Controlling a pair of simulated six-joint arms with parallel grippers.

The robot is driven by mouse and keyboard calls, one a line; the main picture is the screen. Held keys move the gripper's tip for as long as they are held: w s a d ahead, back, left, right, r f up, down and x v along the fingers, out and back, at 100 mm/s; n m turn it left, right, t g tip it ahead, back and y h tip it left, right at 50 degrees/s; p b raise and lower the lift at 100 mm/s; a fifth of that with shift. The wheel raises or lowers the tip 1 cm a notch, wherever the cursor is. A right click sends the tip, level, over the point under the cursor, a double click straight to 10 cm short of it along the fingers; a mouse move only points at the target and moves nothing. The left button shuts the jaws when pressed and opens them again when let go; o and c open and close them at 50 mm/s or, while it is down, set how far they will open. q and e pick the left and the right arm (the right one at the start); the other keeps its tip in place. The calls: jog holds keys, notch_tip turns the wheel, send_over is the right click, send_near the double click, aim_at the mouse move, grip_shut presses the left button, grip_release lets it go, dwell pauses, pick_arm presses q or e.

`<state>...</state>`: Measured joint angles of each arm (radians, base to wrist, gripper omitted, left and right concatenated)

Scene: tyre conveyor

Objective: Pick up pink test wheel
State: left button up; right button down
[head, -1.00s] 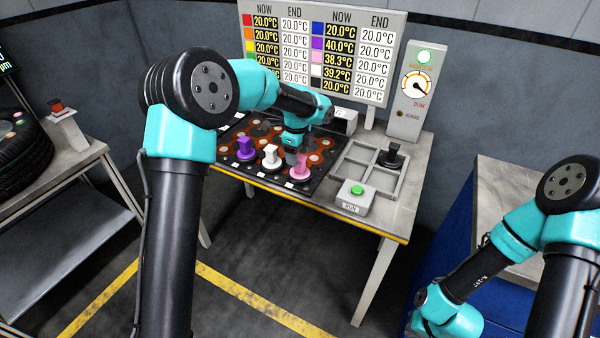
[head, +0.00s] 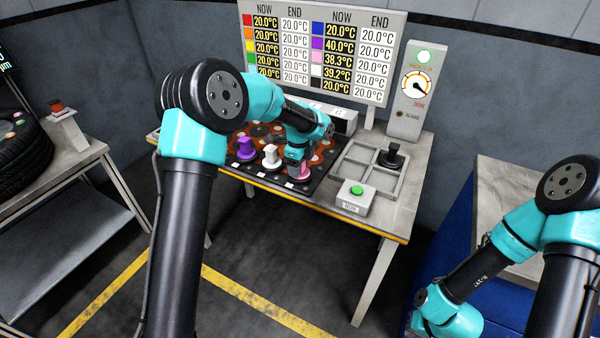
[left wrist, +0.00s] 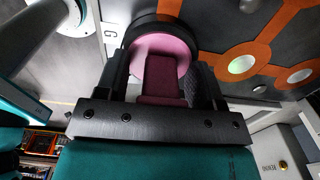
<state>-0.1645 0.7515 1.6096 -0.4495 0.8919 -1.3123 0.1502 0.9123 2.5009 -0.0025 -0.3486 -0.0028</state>
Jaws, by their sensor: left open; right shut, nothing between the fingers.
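The pink test wheel (head: 302,176) stands at the front right of the dark board, mostly hidden behind my left gripper (head: 297,163) in the head view. In the left wrist view the pink wheel (left wrist: 162,78) shows its upright block and round disc between the two dark fingers of my left gripper (left wrist: 163,62). The fingers are apart, one on each side of the block. I cannot tell whether they touch it. My right arm is at the lower right of the head view, and its gripper does not show.
A white wheel (head: 271,157) and a purple wheel (head: 245,148) stand to the left on the same board. To the right are a grey divided tray (head: 349,182) with a black wheel (head: 392,156) and a green-button box (head: 354,197). A display panel (head: 378,60) stands behind.

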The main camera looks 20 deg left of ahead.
pick_arm(q)
jog(key=shift+c, duration=0.3)
jog(key=c, duration=1)
jog(key=shift+r, duration=0.2)
jog(key=shift+r, duration=1.5)
jog(key=shift+s+d+r, duration=0.1)
jog(key=shift+s+r, duration=0.1)
jog(key=shift+s, duration=0.05)
jog(key=s+d, duration=0.1)
jog(key=s, duration=0.4)
jog(key=s+d+r, duration=0.1)
jog(key=s+d, duration=0.1)
jog(key=s, duration=0.3)
jog(key=s+d, duration=0.1)
jog(key=s, duration=0.3)
jog(key=shift+s+d+r, duration=0.15)
jog(key=shift+s+d, duration=0.05)
jog(key=shift+s, duration=0.2)
